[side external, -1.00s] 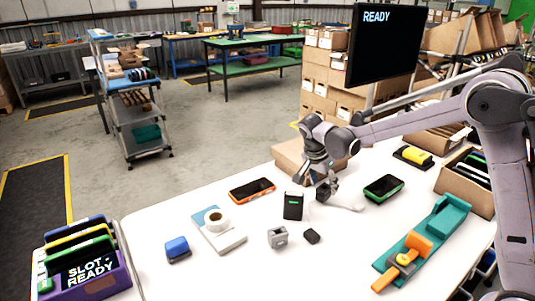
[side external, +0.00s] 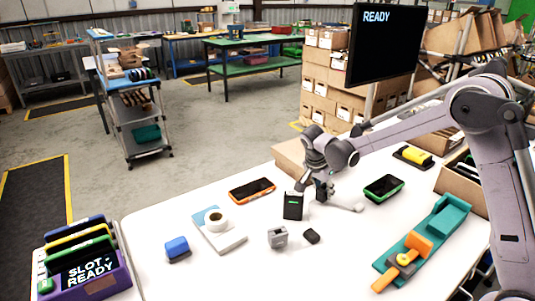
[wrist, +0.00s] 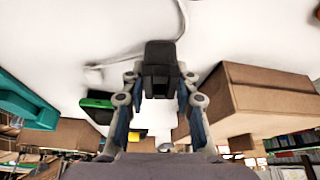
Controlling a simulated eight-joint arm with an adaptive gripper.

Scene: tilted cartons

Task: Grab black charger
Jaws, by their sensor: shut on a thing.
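The black charger (side external: 293,207), a dark upright block with a small green light strip on its face, stands on the white table near the middle. In the wrist view the dark charger (wrist: 160,58) sits between the two fingers. My gripper (side external: 306,189) is at the charger's upper right side in the side view and is shut on it. In the wrist view my gripper's fingers (wrist: 158,98) close on both sides of its near end. The contact is partly hidden in the side view.
An orange phone (side external: 252,190) lies left of the charger and a green-edged device (side external: 384,188) lies right. A grey block (side external: 277,237) and small black piece (side external: 312,236) are in front. A brown carton (side external: 289,155) stands behind.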

